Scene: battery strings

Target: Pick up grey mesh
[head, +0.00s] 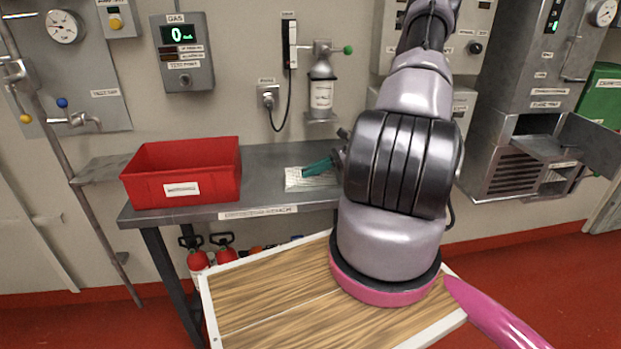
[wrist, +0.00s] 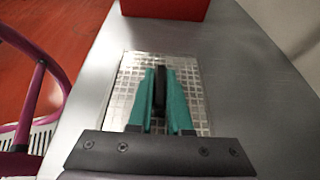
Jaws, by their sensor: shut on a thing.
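The grey mesh (wrist: 197,97) is a flat, light grey sheet with a square grid pattern. It lies on the metal bench in the wrist view, and it also shows in the head view (head: 296,181) as a pale sheet near the bench's front edge. My gripper (wrist: 160,78) has teal fingers over the middle of the mesh, with a dark upright piece between them. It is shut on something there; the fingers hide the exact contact. In the head view my gripper (head: 318,168) reaches the mesh from the right, and my arm hides the bench beyond it.
A red bin (head: 182,172) stands on the bench (head: 262,158) to the left of the mesh. A wooden-topped surface with a white rim (head: 270,308) is in front. A dispenser (head: 321,90) hangs on the wall above. An open metal cabinet (head: 535,145) is at the right.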

